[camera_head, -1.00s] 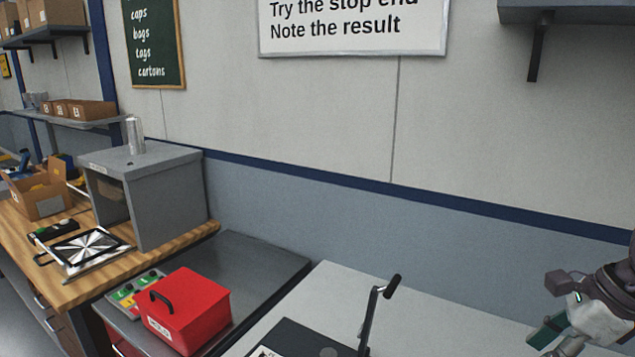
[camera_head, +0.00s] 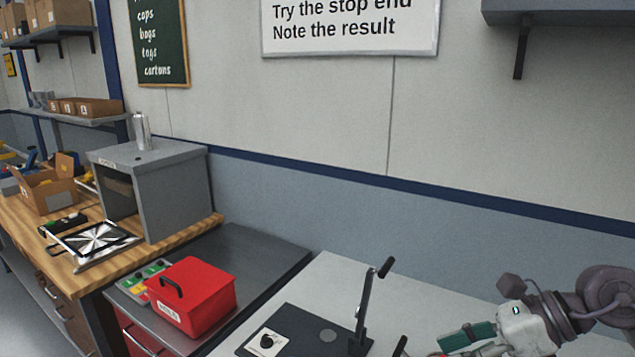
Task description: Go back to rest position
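My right gripper (camera_head: 472,343) comes in from the lower right corner, above the light grey table (camera_head: 318,283). It is partly cut off by the bottom edge. A dark green piece shows at its front; I cannot tell whether it is part of the gripper or a held thing. I cannot tell whether the fingers are open or shut. My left gripper is not in view.
A black stand with an upright lever (camera_head: 362,310) stands left of my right gripper. A red box (camera_head: 196,298) sits on a dark grey surface (camera_head: 255,252). A grey cabinet (camera_head: 172,195) stands on a wooden bench. A wall shelf (camera_head: 560,12) juts out at upper right.

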